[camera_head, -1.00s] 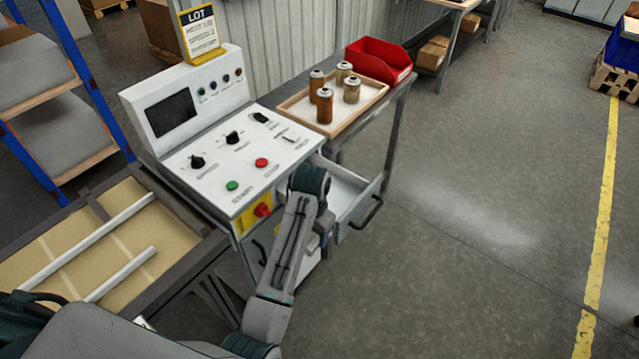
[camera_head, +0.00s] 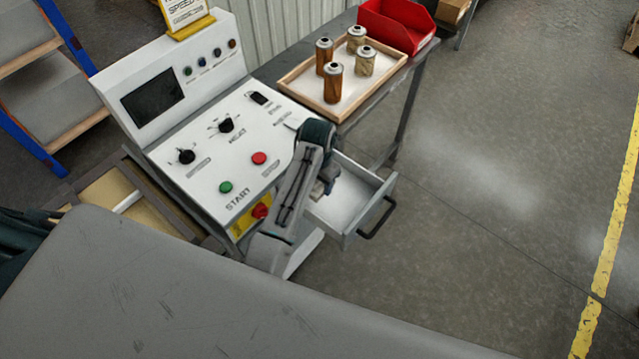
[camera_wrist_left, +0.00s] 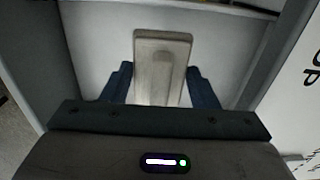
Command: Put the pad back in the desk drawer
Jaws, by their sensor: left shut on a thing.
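The pad (camera_wrist_left: 161,68) is a pale beige-grey rectangular block with a raised strip, seen in the left wrist view. My left gripper (camera_wrist_left: 160,88) is shut on it, with blue fingers on both sides. In the head view the left gripper (camera_head: 326,186) reaches down into the open desk drawer (camera_head: 381,206). The drawer is white inside with a dark handle and is pulled out from the control desk (camera_head: 222,150). The wrist view shows the pad over the drawer floor; whether it touches the floor I cannot tell. My right gripper does not show.
The desk top carries knobs, green and red buttons and a screen (camera_head: 152,98). To its right, a wooden tray (camera_head: 300,93) with several filter cartridges (camera_head: 333,82) and a red bin (camera_head: 397,24) stand on a table. The floor (camera_head: 480,230) right of the drawer is clear.

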